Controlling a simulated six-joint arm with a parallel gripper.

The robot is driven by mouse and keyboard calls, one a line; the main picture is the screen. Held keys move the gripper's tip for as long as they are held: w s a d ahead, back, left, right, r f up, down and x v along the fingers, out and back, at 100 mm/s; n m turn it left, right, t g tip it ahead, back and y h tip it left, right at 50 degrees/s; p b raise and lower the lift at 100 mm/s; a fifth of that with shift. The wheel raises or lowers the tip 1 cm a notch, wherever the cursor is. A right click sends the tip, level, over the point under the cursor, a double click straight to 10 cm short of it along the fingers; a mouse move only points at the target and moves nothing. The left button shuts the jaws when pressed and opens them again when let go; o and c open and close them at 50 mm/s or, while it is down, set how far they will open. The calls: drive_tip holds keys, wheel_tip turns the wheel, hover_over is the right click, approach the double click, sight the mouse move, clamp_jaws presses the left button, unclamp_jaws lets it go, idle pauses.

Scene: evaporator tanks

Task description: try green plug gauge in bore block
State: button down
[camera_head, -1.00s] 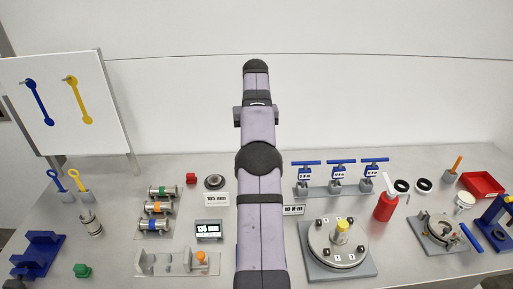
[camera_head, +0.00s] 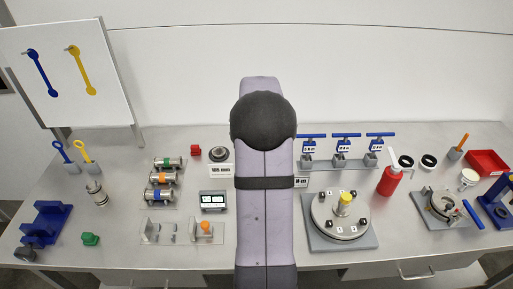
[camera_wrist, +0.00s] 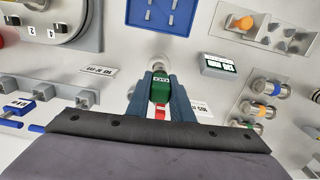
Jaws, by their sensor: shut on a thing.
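My gripper (camera_wrist: 160,100) shows in the wrist view, with its blue fingers shut on a green-bodied piece (camera_wrist: 160,88), which looks like the green plug gauge. The piece has a small white label and a red band, and a pale round steel end shows just beyond the fingertips. A blue block (camera_wrist: 160,14) with small pale marks lies flat at the top of the wrist view, apart from the held piece. It may be the bore block, but its bores are not clear. In the head view my arm hides the gripper and this block.
A rack of steel cylinders with coloured bands (camera_head: 163,179) and a small display (camera_head: 213,201) stand left of my arm. A round turntable (camera_head: 318,232) and blue-handled valves (camera_head: 342,150) stand right. A red bottle (camera_head: 389,181) stands further right.

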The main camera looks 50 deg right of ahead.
drive_tip(key=shift+s+a+f, duration=0.15)
drive_tip(key=shift+s+f, duration=0.05)
drive_tip(key=shift+f, duration=0.55)
drive_tip(key=shift+w+d+f, duration=0.15)
drive_tip(key=shift+w+d, duration=0.05)
drive_tip(key=shift+w, duration=0.05)
drive_tip(key=shift+w+d+m, duration=0.3)
drive_tip(key=shift+w+d, duration=0.25)
drive_tip(key=shift+f, duration=0.15)
drive_tip(key=shift+f+b, duration=1.65)
drive_tip(key=shift+f, duration=0.55)
drive_tip(key=shift+f+b, duration=1.05)
drive_tip(key=shift+f, duration=1.15)
idle(0.5)
